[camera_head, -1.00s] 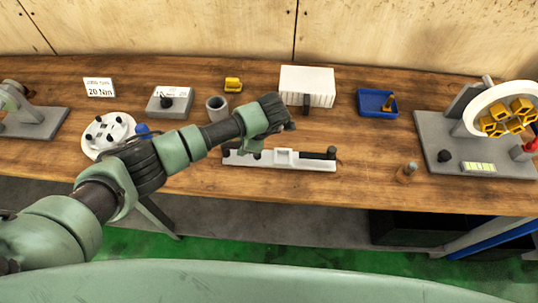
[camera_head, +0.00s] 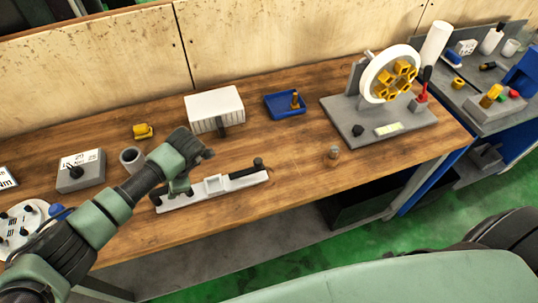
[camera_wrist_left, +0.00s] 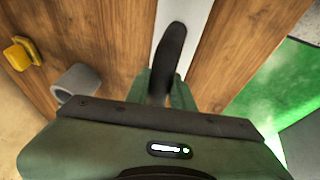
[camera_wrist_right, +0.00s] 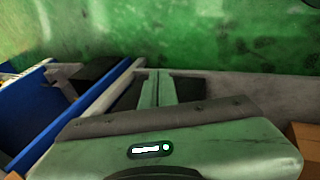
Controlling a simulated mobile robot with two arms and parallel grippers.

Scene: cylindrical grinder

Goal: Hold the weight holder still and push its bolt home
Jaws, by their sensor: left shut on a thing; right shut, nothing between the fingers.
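Yellow blocks (camera_head: 397,76) sit in the white wheel (camera_head: 374,86) on the grey machine at the right of the head view. I cannot tell which is the weight holder or whether a bolt stands in it. My left gripper (camera_head: 178,186) is at the left part of a pale bar (camera_head: 240,182) on the bench. In the left wrist view its fingers (camera_wrist_left: 170,92) are shut on a dark handle (camera_wrist_left: 174,48) above that bar. My right gripper (camera_wrist_right: 158,78) is shut and empty in the right wrist view, away from the bench top.
A blue tray (camera_head: 278,112) with a brass-coloured piece (camera_head: 295,99), a white box (camera_head: 208,105), a grey cup (camera_head: 131,159) and a yellow part (camera_head: 143,131) stand on the bench. A small brown peg (camera_head: 333,153) stands near the front edge. A second bench is at the right.

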